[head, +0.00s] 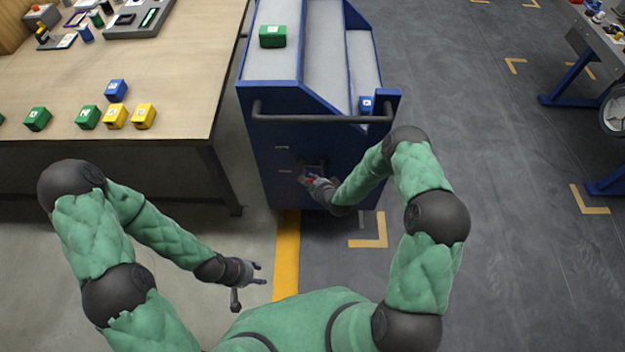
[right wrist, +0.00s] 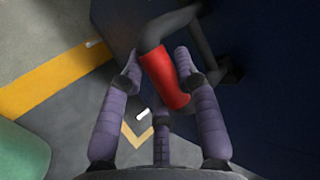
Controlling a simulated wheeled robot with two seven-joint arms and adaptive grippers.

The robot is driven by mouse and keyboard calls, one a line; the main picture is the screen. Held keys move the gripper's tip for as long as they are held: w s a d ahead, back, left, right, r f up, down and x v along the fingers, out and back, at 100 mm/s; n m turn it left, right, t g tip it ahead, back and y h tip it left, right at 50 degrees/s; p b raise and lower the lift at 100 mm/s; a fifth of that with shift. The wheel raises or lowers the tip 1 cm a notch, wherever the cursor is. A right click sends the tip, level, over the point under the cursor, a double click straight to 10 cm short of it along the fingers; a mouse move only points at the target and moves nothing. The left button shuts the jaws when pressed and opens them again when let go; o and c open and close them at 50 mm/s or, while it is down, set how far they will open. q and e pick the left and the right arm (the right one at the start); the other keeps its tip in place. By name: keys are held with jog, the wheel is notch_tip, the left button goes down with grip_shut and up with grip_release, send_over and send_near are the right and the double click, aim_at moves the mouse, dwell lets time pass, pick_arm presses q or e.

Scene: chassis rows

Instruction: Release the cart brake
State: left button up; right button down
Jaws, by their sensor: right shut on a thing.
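The blue cart (head: 268,170) stands ahead of me in the head view, with a dark push handle (head: 322,118) across its near end. Low on its near panel is the brake lever (right wrist: 165,78), a dark bent bar with a red sleeve. My right gripper (head: 311,181) is at this lever. In the right wrist view its purple fingers (right wrist: 158,66) are shut on the red sleeve, on either side of it. My left gripper (head: 257,273) is empty, fingers apart, low over the floor left of the cart and well away from it.
The cart's sloped grey bays hold a green box (head: 272,37) and a blue box (head: 366,104). A wooden table (head: 180,90) with several coloured boxes stands close on the left. Yellow floor markings (head: 287,250) run below the cart.

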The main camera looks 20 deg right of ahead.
jog(key=shift+w+d+r+m+g+p, duration=0.1)
jog(key=shift+w+r+m+g+p, duration=0.15)
jog(key=shift+r+g, duration=0.35)
jog(key=shift+w+r+m+g+p, duration=0.1)
jog(key=shift+r+g+p, duration=0.2)
jog(key=shift+r+g, duration=0.25)
jog(key=shift+w+d+r, duration=0.1)
jog(key=shift+w+r, duration=0.15)
jog(key=shift+r, duration=0.3)
jog(key=shift+w+d+r, duration=0.1)
jog(key=shift+w+r, duration=0.15)
jog(key=shift+r, duration=0.35)
jog(key=c, duration=0.9)
grip_release()
jog(key=shift+o, duration=0.2)
jog(key=shift+s, duration=0.1)
jog(key=shift+s+r, duration=0.2)
jog(key=shift+s, duration=0.05)
jog(key=v, duration=1.1)
jog(key=shift+d, duration=0.15)
